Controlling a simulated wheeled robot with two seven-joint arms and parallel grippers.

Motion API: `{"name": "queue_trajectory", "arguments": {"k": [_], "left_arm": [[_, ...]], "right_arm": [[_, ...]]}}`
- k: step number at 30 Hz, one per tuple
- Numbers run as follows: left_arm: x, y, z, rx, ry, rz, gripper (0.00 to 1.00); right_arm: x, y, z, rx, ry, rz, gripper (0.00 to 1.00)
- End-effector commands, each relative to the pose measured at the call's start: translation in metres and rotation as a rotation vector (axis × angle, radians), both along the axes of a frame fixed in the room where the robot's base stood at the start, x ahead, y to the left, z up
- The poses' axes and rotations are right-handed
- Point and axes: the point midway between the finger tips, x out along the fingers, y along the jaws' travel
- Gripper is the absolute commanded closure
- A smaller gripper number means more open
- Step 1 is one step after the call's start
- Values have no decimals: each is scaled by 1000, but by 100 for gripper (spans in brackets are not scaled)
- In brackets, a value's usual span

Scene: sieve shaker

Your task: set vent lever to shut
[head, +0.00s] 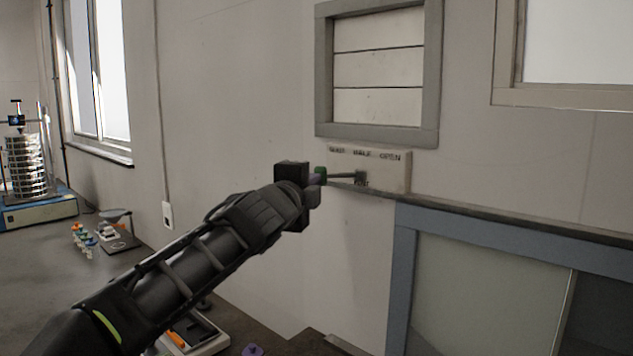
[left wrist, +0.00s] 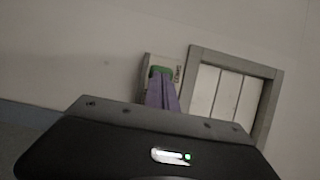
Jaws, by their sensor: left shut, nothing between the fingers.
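The vent lever (head: 345,177) is a thin dark arm on a pivot block, below the vent. It points left from the pivot, and its green knob (head: 320,173) is at the left end. The label plate (head: 395,172) above it reads what looks like SHUT, HALF, OPEN from left to right. The knob is on the SHUT side. My left gripper (head: 316,180) is shut with nothing in it, right at the knob; I cannot tell whether it touches. In the left wrist view the purple fingers (left wrist: 161,93) reach to the green knob (left wrist: 160,71). My right gripper is not in view.
The slatted vent (head: 378,70) is in the wall above the lever. A blue-grey framed panel (head: 405,250) stands at the lower right. On the bench at left are a sieve stack (head: 25,165) and small colored items (head: 85,240).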

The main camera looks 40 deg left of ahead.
Motion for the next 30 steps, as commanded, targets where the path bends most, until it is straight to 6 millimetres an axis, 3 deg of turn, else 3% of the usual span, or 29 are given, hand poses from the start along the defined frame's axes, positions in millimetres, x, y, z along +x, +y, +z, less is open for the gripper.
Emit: {"name": "queue_trajectory", "arguments": {"k": [30], "left_arm": [[6, 7, -1, 0, 2, 1, 100]], "right_arm": [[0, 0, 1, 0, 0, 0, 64]]}}
